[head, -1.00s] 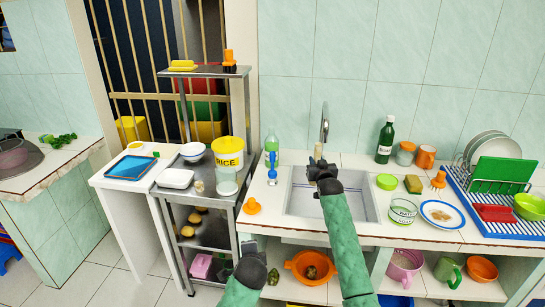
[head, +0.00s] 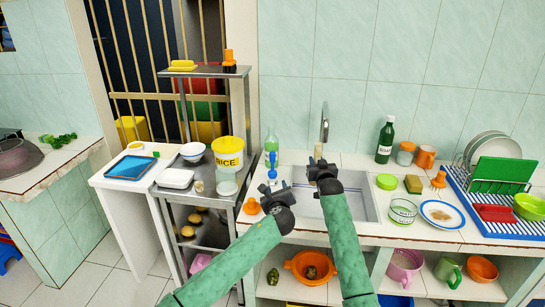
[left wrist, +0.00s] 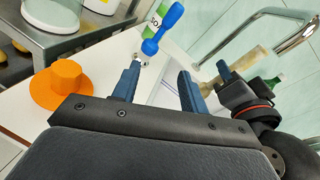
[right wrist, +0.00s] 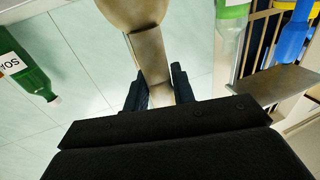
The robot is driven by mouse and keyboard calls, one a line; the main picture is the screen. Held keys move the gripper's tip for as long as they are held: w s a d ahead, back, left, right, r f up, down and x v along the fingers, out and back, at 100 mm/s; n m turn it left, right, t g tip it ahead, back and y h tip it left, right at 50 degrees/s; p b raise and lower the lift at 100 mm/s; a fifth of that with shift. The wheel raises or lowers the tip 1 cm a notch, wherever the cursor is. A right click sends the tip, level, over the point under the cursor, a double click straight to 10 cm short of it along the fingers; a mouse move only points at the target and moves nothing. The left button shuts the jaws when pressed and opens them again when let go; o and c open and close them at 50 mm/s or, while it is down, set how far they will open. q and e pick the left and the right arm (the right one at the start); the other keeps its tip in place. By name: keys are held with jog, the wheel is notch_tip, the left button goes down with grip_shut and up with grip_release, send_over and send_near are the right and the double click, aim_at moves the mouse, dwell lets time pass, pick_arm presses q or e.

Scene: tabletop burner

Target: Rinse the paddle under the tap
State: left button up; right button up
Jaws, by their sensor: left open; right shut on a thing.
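The paddle (head: 318,151) is pale wood-coloured and stands upright in my right gripper (head: 321,166), over the sink (head: 356,205). In the right wrist view the paddle (right wrist: 152,62) rises from between the shut fingers. The tap (head: 324,122) is a curved metal spout just behind and above the paddle; no water is visible from it. The tap (left wrist: 296,26) also shows in the left wrist view, close to the paddle (left wrist: 246,62). My left gripper (head: 275,190) is open and empty by the sink's left front corner, near a blue round-ended object (head: 271,162).
An orange hat-shaped item (head: 252,206) lies left of my left gripper. A clear green-tinted bottle (head: 271,143) stands behind the blue object. A green lid (head: 387,181), a sponge (head: 413,184) and a plate (head: 442,214) are right of the sink. An orange colander (head: 300,266) sits below.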

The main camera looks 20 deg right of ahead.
aim_at(273, 157)
pick_arm(q)
jog(key=shift+w+d+r+m+t+h, duration=0.2)
jog(key=shift+w+d+r+m, duration=0.5)
jog(key=shift+w, duration=2.05)
jog(key=shift+w+d+r+m+t, duration=0.45)
jog(key=shift+w+d+m, duration=0.5)
jog(key=shift+w, duration=1.75)
jog(key=shift+w+d+r+m+t+h, duration=0.15)
jog(key=shift+w+d+r+m, duration=0.7)
jog(key=shift+w, duration=1.9)
jog(key=shift+d+f, duration=0.1)
jog(key=shift+f, duration=0.05)
grip_shut()
